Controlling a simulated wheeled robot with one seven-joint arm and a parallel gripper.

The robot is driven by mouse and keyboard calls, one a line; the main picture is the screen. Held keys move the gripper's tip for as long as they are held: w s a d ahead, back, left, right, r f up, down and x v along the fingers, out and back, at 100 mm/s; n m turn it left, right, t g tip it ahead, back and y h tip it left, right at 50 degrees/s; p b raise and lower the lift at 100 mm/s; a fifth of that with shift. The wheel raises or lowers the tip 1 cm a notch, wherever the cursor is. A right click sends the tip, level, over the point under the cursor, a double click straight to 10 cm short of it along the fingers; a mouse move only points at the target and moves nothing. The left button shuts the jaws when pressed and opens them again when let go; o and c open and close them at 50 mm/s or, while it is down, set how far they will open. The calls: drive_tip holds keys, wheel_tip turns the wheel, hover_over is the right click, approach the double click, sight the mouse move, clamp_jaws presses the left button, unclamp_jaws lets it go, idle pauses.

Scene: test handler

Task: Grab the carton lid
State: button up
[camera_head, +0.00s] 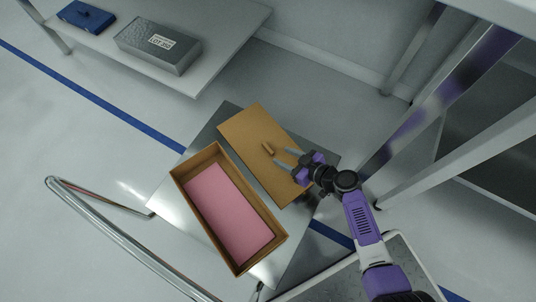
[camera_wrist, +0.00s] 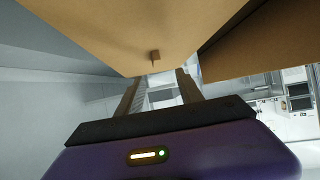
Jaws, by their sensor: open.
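The carton lid (camera_head: 250,137) is a flat brown rectangle with a small knob handle (camera_head: 268,148) near its middle. It lies on a metal surface beside the open carton (camera_head: 253,262), which is lined in pink. My gripper (camera_head: 282,157) is open, with its fingertips close to the knob from the right in the head view. In the wrist view the lid (camera_wrist: 110,25) fills the top, and the knob (camera_wrist: 154,55) shows just beyond and between the fingers (camera_wrist: 160,80). I cannot tell whether a finger touches it.
The metal surface (camera_head: 165,198) has a narrow bare strip left of the carton. A curved metal rail (camera_head: 120,238) runs at the lower left. A shelf (camera_head: 205,75) at the back holds a grey box (camera_head: 150,52) labelled LOT 350 and a blue item (camera_head: 86,17). Metal posts stand at the right.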

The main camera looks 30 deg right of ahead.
sight(269, 148)
drive_tip(key=shift+w+f, duration=0.4)
drive_tip(key=shift+w, duration=0.3)
drive_tip(key=b+x, duration=0.3)
drive_tip(key=x, duration=0.3)
drive_tip(key=shift+s+d+f, duration=0.1)
drive_tip(key=shift+d+f, duration=0.05)
drive_tip(key=shift+f, duration=0.05)
drive_tip(key=shift+w+f, duration=0.15)
drive_tip(key=shift+w, duration=0.2)
clamp_jaws()
